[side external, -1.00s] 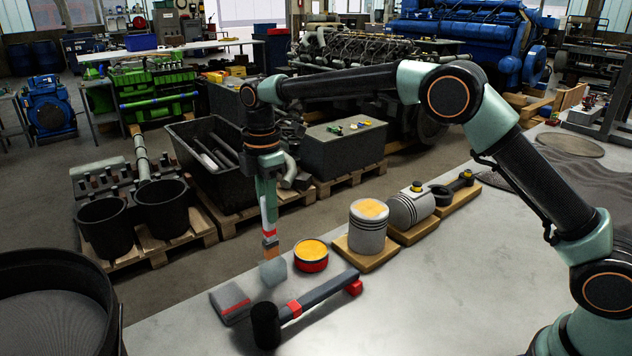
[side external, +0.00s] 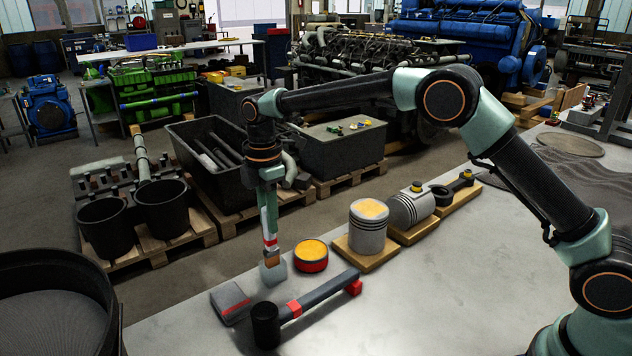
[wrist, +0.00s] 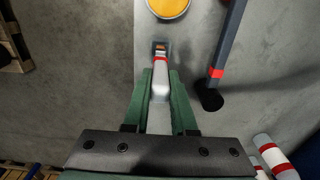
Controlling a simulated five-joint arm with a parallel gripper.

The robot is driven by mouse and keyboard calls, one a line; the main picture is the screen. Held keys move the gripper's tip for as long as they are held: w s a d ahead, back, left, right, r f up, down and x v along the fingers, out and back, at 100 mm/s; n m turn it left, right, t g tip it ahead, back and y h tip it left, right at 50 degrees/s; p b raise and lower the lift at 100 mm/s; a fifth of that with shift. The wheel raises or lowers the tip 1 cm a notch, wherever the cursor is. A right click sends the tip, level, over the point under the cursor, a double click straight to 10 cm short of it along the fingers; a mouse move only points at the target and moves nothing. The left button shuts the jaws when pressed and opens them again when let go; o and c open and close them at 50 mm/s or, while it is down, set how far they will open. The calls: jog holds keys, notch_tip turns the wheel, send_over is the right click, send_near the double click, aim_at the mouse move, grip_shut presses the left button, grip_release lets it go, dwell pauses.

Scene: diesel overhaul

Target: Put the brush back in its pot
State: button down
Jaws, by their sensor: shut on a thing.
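My gripper (side external: 269,228) points down over the bench and is shut on the brush (side external: 273,272). In the wrist view the brush (wrist: 160,88) lies between my two green fingers (wrist: 160,76). A red tin (side external: 311,263) with a yellow-orange top stands just right of the brush head; it also shows in the wrist view (wrist: 167,8). I cannot tell whether this tin is the brush's pot.
A black-headed hammer (side external: 318,300) lies in front of the tin. A grey block with a red stripe (side external: 231,302) lies left of it. A piston (side external: 368,236) on a wooden board stands right of the tin. A large black bucket (side external: 108,300) stands at front left.

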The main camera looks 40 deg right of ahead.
jog(key=shift+f, duration=2)
jog(key=c, duration=0.7)
grip_release()
jog(key=shift+o, duration=0.2)
notch_tip(320, 180, up, 12)
jog(key=shift+r, duration=0.1)
